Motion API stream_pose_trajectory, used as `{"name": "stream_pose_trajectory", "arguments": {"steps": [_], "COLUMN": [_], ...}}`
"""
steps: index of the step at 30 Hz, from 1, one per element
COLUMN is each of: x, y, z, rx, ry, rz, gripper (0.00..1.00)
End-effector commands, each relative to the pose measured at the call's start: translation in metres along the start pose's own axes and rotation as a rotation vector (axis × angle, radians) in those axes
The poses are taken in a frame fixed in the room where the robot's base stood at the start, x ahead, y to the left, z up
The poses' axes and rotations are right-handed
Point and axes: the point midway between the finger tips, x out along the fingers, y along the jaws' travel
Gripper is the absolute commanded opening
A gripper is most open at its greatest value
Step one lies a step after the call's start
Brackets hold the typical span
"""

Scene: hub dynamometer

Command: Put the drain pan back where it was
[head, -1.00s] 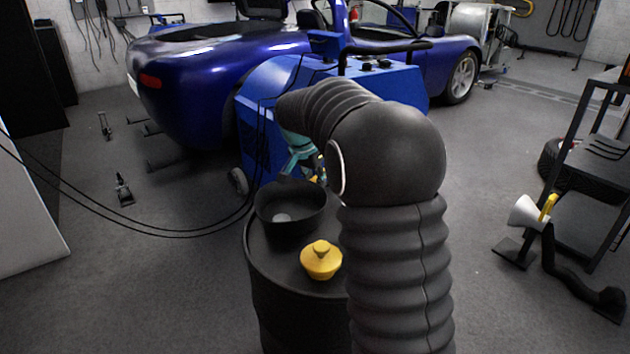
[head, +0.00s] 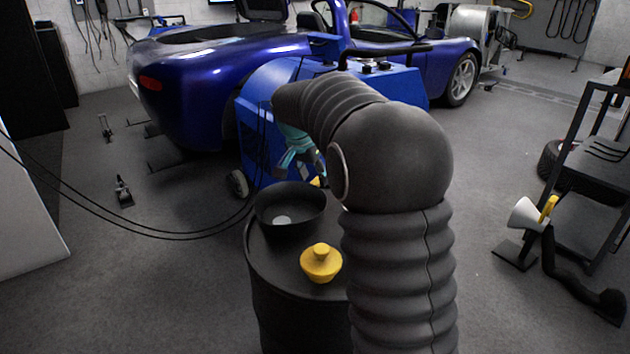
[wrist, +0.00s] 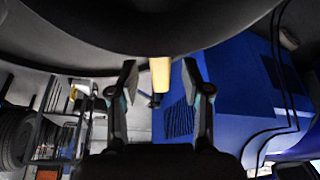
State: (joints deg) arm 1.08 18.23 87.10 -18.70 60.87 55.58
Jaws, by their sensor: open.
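The drain pan (head: 291,217) is a round black bowl with a pale spot inside. It sits upright on top of a dark drum (head: 272,263) in the head view. My gripper (head: 300,164) is just above and beyond the pan's far rim, apart from it. In the wrist view my gripper (wrist: 158,82) is open, its two fingers spread with no pan rim between them. A large dark curved surface (wrist: 150,30), seemingly the pan, fills the top of that view. My arm hides the right part of the drum top.
A yellow knobbed piece (head: 321,263) stands on the drum in front of the pan. A blue machine (head: 262,110) is just behind the drum. A yellow bar (wrist: 160,73) shows beyond my fingers. Black cables (head: 150,225) hang at left; a dark rack (head: 590,170) stands right.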

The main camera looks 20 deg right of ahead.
Motion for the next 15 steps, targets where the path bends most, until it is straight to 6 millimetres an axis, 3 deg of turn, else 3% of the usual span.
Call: {"name": "stream_pose_trajectory", "arguments": {"steps": [9, 15], "x": [-0.065, -0.087], "y": [0.0, 0.0], "z": [-0.001, -0.001], "rx": [0.0, 0.0], "ry": [0.002, 0.001], "rz": [-0.002, 0.0], "gripper": [0.49, 0.49]}}
